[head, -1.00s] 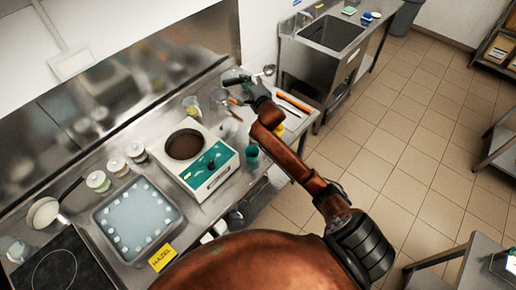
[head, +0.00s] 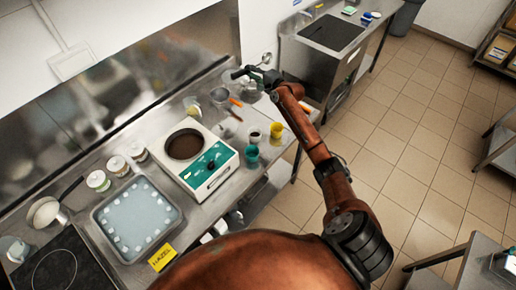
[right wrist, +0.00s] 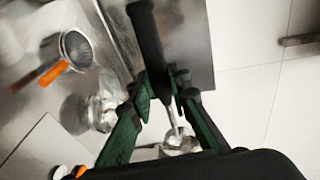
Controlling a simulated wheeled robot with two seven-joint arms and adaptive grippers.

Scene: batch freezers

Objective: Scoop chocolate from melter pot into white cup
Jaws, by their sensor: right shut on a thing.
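The melter pot (head: 201,178) is a white unit with a teal panel, and brown chocolate (head: 185,145) fills its round well. A small white cup (head: 255,136) with a dark inside stands to its right, between a teal cup (head: 251,154) and a yellow cup (head: 276,130). My right gripper (head: 250,75) is beyond the cups, at the far end of the counter. In the right wrist view it (right wrist: 158,90) is shut on the black handle of a metal ladle (right wrist: 147,35). The ladle's bowl also shows in the head view (head: 267,58). My left gripper is not seen.
An orange-handled strainer (head: 236,102) and clear containers lie near the right gripper. Lidded jars (head: 97,181), a tray of white pieces (head: 137,220) and a yellow label (head: 162,258) are on the left.

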